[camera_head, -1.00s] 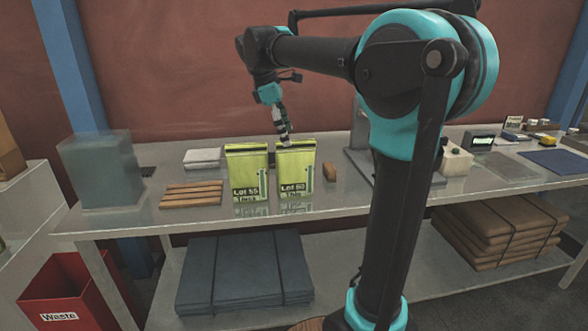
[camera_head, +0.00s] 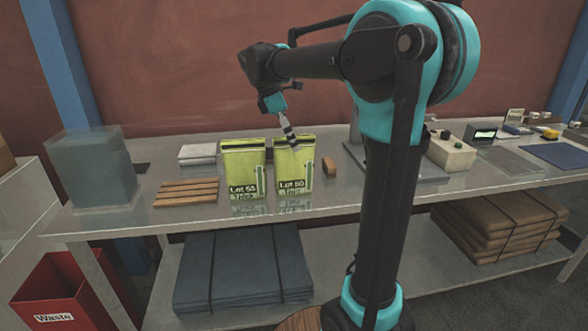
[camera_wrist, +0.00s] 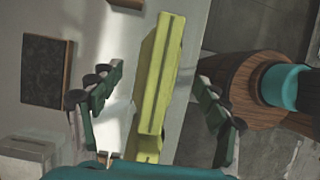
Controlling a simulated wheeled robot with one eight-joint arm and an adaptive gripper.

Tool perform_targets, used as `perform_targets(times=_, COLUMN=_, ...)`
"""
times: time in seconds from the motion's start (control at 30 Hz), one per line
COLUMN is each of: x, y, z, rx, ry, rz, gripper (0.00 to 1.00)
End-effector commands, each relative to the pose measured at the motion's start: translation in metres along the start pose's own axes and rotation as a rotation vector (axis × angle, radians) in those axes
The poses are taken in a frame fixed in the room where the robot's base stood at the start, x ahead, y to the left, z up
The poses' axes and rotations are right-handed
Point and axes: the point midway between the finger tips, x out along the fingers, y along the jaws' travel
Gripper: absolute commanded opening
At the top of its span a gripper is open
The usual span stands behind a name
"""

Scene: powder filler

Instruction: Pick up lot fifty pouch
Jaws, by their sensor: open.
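The lot fifty pouch (camera_head: 293,165) is yellow-green with a dark band at its top and a label that seems to read "Lot 50". It stands upright on the grey bench, on the right of a similar pouch (camera_head: 243,170) whose label looks like "Lot 55". My gripper (camera_head: 290,138) is at the lot fifty pouch's top edge, pointing down. In the wrist view, my gripper (camera_wrist: 158,80) is open, with one finger on each side of a yellow-green pouch (camera_wrist: 163,65) and visible gaps. A second yellow-green piece shows below it, partly hidden.
A small brown block (camera_head: 329,167) stands just right of the pouches. Brown strips (camera_head: 186,191) and a white stack (camera_head: 197,153) lie to the left, near a translucent box (camera_head: 92,170). A grey stand (camera_head: 400,173) is to the right, partly behind my arm.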

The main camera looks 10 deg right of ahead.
Motion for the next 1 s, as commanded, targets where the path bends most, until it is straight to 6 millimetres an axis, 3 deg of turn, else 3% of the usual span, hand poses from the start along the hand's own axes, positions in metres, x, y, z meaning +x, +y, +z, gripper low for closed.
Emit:
perform_targets(times=0.23, x=0.016, y=0.001, z=0.0, rx=0.001, ry=0.0, rz=0.0, gripper=0.76)
perform_targets(times=0.5, x=0.053, y=0.002, z=-0.001, rx=0.002, ry=0.0, rz=0.0, gripper=0.76)
perform_targets(times=0.83, x=0.06, y=0.002, z=-0.001, rx=0.0, ry=0.0, rz=0.001, gripper=0.76)
perform_targets(times=1.0, x=0.06, y=0.002, z=-0.001, rx=0.0, ry=0.0, rz=0.001, gripper=0.56)
